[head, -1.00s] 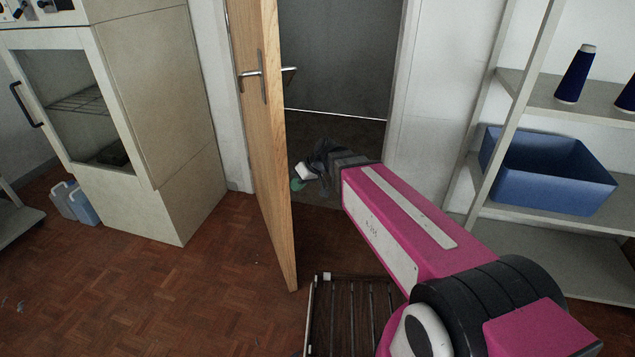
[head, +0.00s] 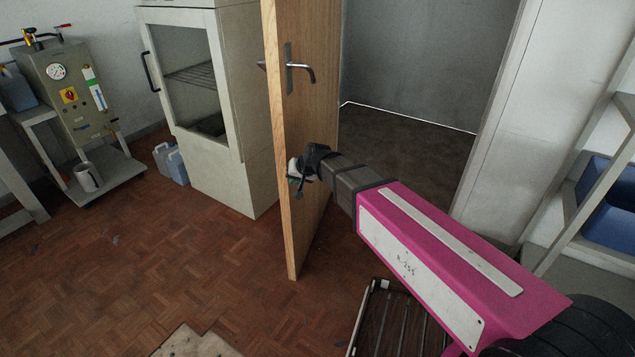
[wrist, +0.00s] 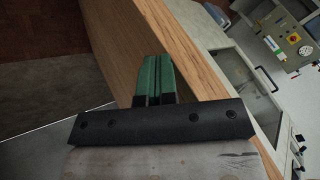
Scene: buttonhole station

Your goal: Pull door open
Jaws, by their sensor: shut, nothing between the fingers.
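The wooden door (head: 308,170) stands ajar in the head view, its free edge facing me and the doorway open to its right. Its metal handle (head: 297,70) is on the upper part, above my gripper. My gripper (head: 293,178) is at the door's inner side close to the free edge, below the handle. In the wrist view its green fingers (wrist: 154,78) are together and empty, right by the door's wooden edge (wrist: 185,50). Whether they touch the door I cannot tell. The handle does not show in the wrist view.
A shelf with a blue bin (head: 608,205) is at right. A slatted rack (head: 398,320) is low beneath my arm. Parquet floor at left is mostly clear.

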